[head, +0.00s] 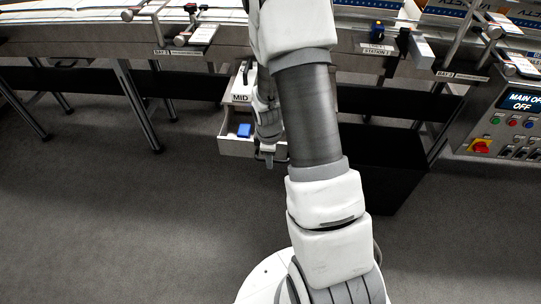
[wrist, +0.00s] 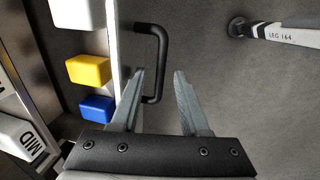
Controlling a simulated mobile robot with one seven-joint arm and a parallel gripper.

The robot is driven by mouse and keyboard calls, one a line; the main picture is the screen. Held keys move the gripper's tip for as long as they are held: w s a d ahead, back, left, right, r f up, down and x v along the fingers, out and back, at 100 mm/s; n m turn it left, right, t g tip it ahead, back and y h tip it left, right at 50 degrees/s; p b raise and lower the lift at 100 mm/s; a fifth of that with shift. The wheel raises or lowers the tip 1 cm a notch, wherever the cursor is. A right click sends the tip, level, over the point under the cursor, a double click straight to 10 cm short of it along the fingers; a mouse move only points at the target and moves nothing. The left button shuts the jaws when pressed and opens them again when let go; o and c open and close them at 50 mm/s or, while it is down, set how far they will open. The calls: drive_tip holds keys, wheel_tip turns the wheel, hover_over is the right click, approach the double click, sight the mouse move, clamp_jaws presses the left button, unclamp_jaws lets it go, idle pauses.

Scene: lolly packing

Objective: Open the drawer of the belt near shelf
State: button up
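The drawer (head: 232,147) under the belt stands pulled out, its inside visible from above in the head view. In the wrist view its pale front panel (wrist: 115,45) carries a black bar handle (wrist: 162,60). A blue block (head: 245,130) lies inside; the wrist view also shows a yellow block (wrist: 88,70) and a white block (wrist: 77,13) there. My gripper (wrist: 160,72) is open at the handle, with the bar between its spread fingers in the picture. I cannot tell whether either finger touches it. In the head view my arm hides the drawer's right part.
The belt frame (head: 220,52) runs across above the drawer, with metal legs (head: 138,105) to the left. A black bin-like box (head: 385,165) stands right of my arm. A control panel (head: 510,120) is at the far right. Grey floor (head: 110,230) is clear in front.

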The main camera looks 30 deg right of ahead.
wheel_tip(320, 180, up, 17)
drive_tip(key=s+a+p, duration=0.2)
drive_tip(key=s+p, duration=0.1)
drive_tip(key=p, duration=0.3)
idle(0.4)
drive_tip(key=s+a+r+m+t, duration=0.1)
drive_tip(key=s+a+r+m, duration=0.3)
drive_tip(key=r, duration=0.4)
drive_tip(key=s+a+r+m+t+y+p, duration=0.1)
drive_tip(key=s+a+r+m+t, duration=0.15)
drive_tip(key=s+r, duration=0.45)
drive_tip(key=s+a+r+m+t, duration=0.1)
drive_tip(key=s+a+r+m, duration=0.35)
drive_tip(key=r, duration=0.35)
wheel_tip(320, 180, up, 15)
drive_tip(key=d+p, duration=0.1)
drive_tip(key=p, duration=1.4)
drive_tip(key=shift+s+f+g, duration=0.15)
drive_tip(key=shift+s+g, duration=0.1)
drive_tip(key=shift+g, duration=0.1)
